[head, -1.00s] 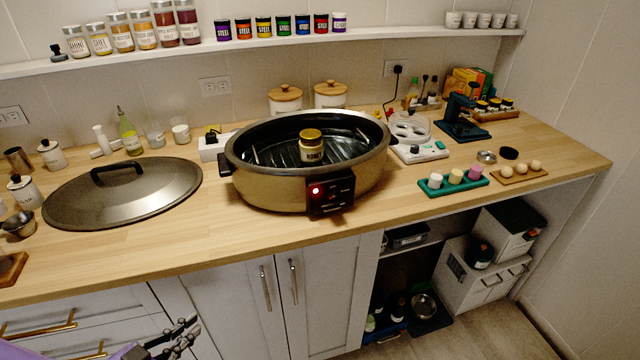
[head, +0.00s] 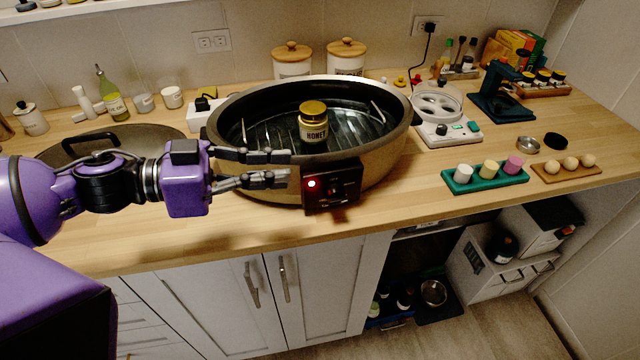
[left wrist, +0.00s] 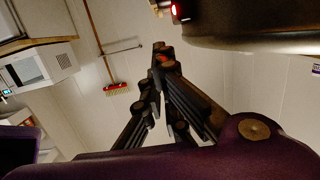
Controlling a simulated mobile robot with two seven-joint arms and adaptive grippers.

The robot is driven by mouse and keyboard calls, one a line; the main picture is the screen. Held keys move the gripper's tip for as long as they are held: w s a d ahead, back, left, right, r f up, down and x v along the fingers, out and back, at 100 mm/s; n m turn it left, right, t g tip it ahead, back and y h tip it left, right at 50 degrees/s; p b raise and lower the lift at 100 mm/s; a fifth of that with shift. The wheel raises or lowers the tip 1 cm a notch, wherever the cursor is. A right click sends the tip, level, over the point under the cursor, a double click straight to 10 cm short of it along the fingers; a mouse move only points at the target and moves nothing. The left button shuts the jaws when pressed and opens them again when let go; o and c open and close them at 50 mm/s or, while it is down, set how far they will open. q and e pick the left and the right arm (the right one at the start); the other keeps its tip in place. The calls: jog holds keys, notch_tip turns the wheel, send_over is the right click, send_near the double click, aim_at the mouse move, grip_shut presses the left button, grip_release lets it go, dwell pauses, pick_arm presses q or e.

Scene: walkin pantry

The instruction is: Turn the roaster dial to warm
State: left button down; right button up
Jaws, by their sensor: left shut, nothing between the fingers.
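The roaster (head: 385,165) is a large tan oval pan with a dark rim on the wooden counter. Its black control panel (head: 347,190) faces front, with a lit red light (head: 311,184). The dial is small and dark on this panel; its setting cannot be read. A honey jar (head: 313,122) stands inside the open roaster. My left gripper (head: 288,167) is level in front of the roaster's left side, its tips just left of the panel. In the left wrist view its fingers (left wrist: 160,52) meet at the tips, empty, with the roaster (left wrist: 250,35) above right. My right gripper is not in view.
The roaster lid (head: 75,150) lies on the counter at left, partly behind my arm. Right of the roaster are a white appliance (head: 455,133), a green tray (head: 487,183) and a wooden board with balls (head: 566,172). Cabinet doors (head: 320,290) are below the front edge.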

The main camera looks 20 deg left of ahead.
aim_at(336, 196)
pick_arm(q)
jog(key=w+d+f+b, duration=0.3)
jog(key=w+d+f, duration=0.1)
jog(key=d+f, duration=0.1)
jog(key=shift+w+d, duration=0.3)
jog(key=shift+d, duration=0.05)
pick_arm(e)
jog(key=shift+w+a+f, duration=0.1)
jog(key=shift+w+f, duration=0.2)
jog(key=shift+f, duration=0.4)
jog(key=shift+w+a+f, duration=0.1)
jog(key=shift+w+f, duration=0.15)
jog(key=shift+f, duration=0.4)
pick_arm(q)
jog(key=shift+f, duration=0.15)
